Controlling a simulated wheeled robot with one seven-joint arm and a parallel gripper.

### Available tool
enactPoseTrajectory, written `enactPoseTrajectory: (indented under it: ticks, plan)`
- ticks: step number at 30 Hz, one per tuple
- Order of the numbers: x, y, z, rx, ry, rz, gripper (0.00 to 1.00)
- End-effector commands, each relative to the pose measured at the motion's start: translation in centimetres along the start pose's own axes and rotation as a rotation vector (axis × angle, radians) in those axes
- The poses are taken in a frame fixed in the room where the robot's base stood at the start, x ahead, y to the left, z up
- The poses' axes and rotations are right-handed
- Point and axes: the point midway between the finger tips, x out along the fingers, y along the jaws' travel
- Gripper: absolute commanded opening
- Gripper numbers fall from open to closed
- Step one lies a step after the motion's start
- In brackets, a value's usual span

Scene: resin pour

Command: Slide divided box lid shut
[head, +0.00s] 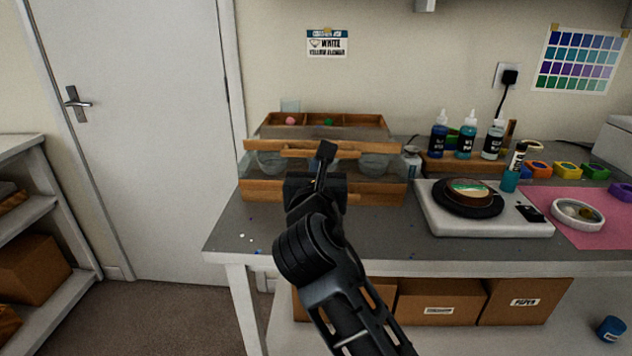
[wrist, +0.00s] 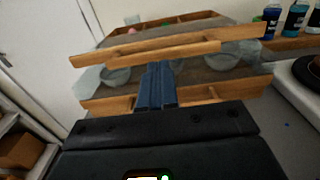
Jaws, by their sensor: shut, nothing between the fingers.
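The divided box (head: 375,121) stands at the back left of the table; its wooden compartments show at the rear, with a pink and a green ball in them. The lid, a greyish panel with a wooden front strip and handle bar (head: 300,152), is drawn out toward me, leaving the rear compartments uncovered. The bar also shows in the wrist view (wrist: 130,52). My gripper (head: 326,152) is shut and empty, its fingertips (wrist: 160,66) at the middle of the bar, on my side. I cannot tell whether they touch it.
Clear bowls (head: 271,162) and a lower wooden front (head: 262,191) show beneath the lid. A white scale (head: 450,222) with a round black item stands right of the box. Dropper bottles (head: 466,139) stand behind it. The table's front left is mostly clear.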

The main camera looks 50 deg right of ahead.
Motion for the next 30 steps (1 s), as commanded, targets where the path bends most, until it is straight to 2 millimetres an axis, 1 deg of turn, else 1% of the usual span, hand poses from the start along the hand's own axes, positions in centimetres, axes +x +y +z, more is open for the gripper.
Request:
enactPoseTrajectory:
  ticks: [1, 3, 6, 10, 19, 21, 23, 25, 30]
  plan:
    - [0.8, -0.1, 0.1, 0.000, 0.000, -0.002, 0.00]
    - [1.5, -0.1, 0.0, -0.001, 0.000, -0.002, 0.00]
    - [2.3, 0.0, 0.0, 0.000, 0.000, 0.000, 0.00]
    - [2.7, 0.0, 0.0, 0.000, 0.000, 0.001, 0.00]
    - [2.7, 0.0, 0.0, 0.000, 0.001, 0.001, 0.00]
    - [3.0, 0.0, 0.1, -0.001, 0.001, 0.001, 0.00]
    - [3.8, 0.1, 0.3, -0.002, 0.001, 0.000, 0.00]
    - [5.2, 0.1, 0.5, -0.004, -0.001, -0.001, 0.00]
    - [9.1, 0.1, 0.4, -0.003, 0.001, -0.001, 0.00]
